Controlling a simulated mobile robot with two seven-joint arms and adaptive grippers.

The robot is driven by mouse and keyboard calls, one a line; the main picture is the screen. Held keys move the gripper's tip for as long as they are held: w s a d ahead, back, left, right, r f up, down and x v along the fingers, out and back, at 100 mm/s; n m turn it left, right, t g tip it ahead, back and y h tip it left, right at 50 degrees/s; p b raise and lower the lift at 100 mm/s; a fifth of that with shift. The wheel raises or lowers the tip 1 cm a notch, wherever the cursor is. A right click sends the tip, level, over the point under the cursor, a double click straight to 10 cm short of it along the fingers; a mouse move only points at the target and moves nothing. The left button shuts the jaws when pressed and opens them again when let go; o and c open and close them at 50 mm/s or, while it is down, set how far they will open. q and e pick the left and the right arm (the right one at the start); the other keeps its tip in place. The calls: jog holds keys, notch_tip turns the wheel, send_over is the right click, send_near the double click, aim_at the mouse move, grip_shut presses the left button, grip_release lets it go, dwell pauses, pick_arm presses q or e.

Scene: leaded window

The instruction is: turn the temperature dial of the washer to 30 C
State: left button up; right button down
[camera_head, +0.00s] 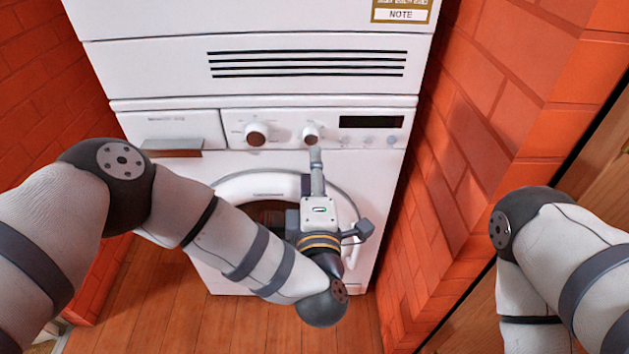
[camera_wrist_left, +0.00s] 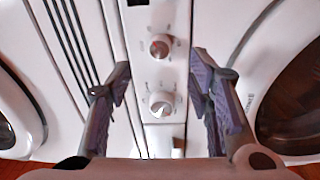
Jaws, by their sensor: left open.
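The washer (camera_head: 180,215) is white and has two round dials on its front panel. The left dial (camera_head: 256,134) is larger and brownish; it shows in the left wrist view as the lower dial (camera_wrist_left: 161,103). The right dial (camera_head: 311,134) is smaller; it is the upper, reddish dial (camera_wrist_left: 160,47) in the wrist view. Labels are too small to read, so I cannot tell which sets temperature. My left gripper (camera_head: 315,152) is open, just in front of and below the right dial. Its fingers (camera_wrist_left: 159,63) are wide apart, with nothing between them touching. My right gripper is out of view.
A dark display (camera_head: 371,122) and small buttons lie right of the dials. A drawer with a brown handle (camera_head: 172,153) is at the panel's left. A vented white unit (camera_head: 150,65) stands above. A brick wall (camera_head: 460,190) is close on the right.

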pick_arm(q)
jog(key=s, duration=0.4)
jog(key=shift+s+f, duration=0.15)
jog(key=s+a+f+m+g+h+p, duration=0.2)
jog(key=s+a+f+m+g, duration=0.2)
jog(key=s+f+m+g, duration=0.45)
jog(key=s+a+f+m+g+h+p, duration=0.25)
jog(key=s+f+m, duration=0.25)
jog(key=s+f, duration=0.45)
jog(key=s+a+r+m+g+y, duration=0.1)
jog(key=s+a+g, duration=0.2)
jog(key=s+a, duration=0.2)
jog(key=s+a+r+m+g+y+p, duration=0.1)
jog(key=s+a+g, duration=0.2)
jog(key=s+a, duration=0.3)
jog(key=s+a+r+m+g+y, duration=0.1)
jog(key=s+a+g, duration=0.3)
jog(key=s, duration=1)
jog(key=shift+a+r+m+y+p, duration=0.25)
jog(key=shift+a+m+y+p, duration=0.15)
jog(key=shift+a, duration=0.25)
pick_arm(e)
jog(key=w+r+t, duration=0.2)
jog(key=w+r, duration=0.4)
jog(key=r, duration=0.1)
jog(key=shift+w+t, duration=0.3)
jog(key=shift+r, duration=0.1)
